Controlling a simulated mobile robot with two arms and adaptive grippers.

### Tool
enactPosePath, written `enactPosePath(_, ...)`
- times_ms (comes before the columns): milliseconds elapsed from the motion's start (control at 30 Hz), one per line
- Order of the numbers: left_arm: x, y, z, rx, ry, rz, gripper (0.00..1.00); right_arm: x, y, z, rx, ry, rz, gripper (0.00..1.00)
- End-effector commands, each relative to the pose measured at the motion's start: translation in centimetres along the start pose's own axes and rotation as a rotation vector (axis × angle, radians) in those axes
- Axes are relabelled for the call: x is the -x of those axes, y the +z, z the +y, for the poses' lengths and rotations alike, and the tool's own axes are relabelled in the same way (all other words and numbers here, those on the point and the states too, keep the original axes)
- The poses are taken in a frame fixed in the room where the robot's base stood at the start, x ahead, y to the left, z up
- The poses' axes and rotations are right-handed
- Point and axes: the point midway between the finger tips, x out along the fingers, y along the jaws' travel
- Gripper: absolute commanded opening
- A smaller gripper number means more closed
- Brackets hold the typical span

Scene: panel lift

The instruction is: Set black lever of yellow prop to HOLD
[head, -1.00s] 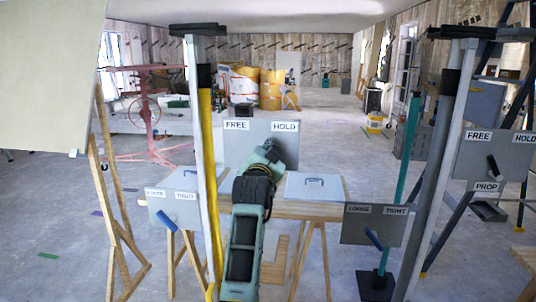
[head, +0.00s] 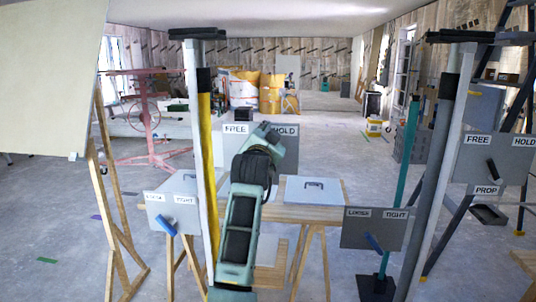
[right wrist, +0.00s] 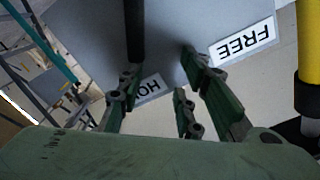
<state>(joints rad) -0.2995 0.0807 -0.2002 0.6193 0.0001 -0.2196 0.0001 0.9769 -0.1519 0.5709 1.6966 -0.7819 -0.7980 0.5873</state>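The yellow prop (head: 207,150) stands upright left of centre in the head view; it is at the right edge of the right wrist view (right wrist: 311,60). Its grey panel (head: 232,147) carries FREE (head: 236,129) and HOLD (head: 285,131) labels. My right arm covers the panel's middle and hides the lever in the head view. In the right wrist view, the panel is upside down, and the black lever (right wrist: 134,30) reaches down beside the left-hand finger, near the partly covered HOLD label. My right gripper (right wrist: 165,88) is open, fingers apart. My left gripper is out of view.
A second FREE/HOLD panel (head: 495,160) with a black lever is at the right. Two LOOSE/TIGHT panels with blue levers hang at left (head: 174,205) and right (head: 372,230). A wooden trestle table (head: 335,211) stands behind my arm. A large pale board (head: 50,75) fills the upper left.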

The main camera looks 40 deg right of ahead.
Motion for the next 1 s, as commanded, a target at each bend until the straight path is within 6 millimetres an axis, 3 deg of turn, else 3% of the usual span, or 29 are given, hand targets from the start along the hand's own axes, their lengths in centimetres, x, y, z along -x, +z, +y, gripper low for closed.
enactPosePath(100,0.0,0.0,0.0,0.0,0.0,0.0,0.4,0.0,-1.9,-1.3,-0.004,-0.001,0.002,0.32)
enactPosePath(300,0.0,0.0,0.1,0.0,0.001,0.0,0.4,0.0,-3.3,-2.4,-0.001,0.0,-0.001,0.32)
enactPosePath(1000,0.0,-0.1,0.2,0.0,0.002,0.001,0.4,0.0,-3.5,-2.5,-0.001,0.001,-0.001,0.32)
